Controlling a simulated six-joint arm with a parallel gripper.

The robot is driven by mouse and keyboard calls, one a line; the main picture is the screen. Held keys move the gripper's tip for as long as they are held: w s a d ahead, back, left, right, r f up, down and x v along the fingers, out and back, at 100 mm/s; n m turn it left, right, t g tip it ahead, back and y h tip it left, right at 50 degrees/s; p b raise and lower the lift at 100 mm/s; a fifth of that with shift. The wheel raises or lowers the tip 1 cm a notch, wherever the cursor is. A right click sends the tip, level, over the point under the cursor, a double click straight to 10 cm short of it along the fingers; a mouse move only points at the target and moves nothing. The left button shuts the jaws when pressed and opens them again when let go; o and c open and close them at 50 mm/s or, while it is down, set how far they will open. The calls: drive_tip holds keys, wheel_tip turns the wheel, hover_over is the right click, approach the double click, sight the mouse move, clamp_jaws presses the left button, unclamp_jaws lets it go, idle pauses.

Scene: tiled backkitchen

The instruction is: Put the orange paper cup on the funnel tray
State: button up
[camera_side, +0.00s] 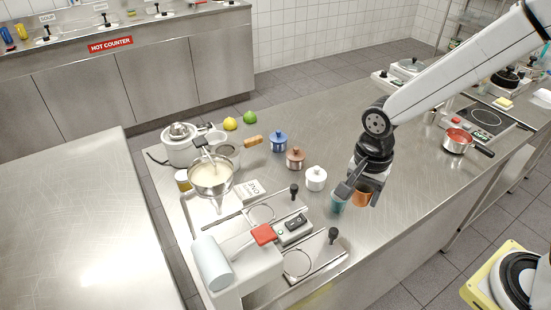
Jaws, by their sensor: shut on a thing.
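My gripper (361,193) points down over the right part of the steel counter, with its fingers on either side of the orange paper cup (362,199). It is shut on that cup, whose upper part is partly hidden by the fingers. I cannot tell whether the cup touches the counter. A teal cup (338,205) stands just left of it, very close to the left finger. A pale funnel-shaped vessel (211,180) stands at the left, above a shallow steel tray (207,218), probably the funnel tray. The vessel hides part of that tray.
Black-knobbed ring frames (298,262), a switch box (293,230) and a red-tipped white machine (245,272) fill the front. A red-filled pan (457,141) is at right.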

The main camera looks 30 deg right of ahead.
drive_tip(key=w+a+f+n, duration=0.2)
drive_tip(key=w+a+n, duration=0.1)
drive_tip(key=w+a, duration=0.45)
drive_tip(key=n, duration=0.2)
hover_over(262, 215)
drive_tip(key=d, duration=0.1)
wheel_tip(262, 215, down, 2)
drive_tip(key=shift+s+f, duration=0.15)
drive_tip(key=shift+f, duration=0.05)
drive_tip(key=shift+w+a+f+n, duration=0.25)
drive_tip(key=shift+w+a+n, duration=0.05)
drive_tip(key=shift+a, duration=0.3)
drive_tip(key=shift+f, duration=0.15)
drive_tip(key=shift+f, duration=1.6)
drive_tip(key=shift+d+f, duration=0.1)
drive_tip(key=shift+f, duration=0.15)
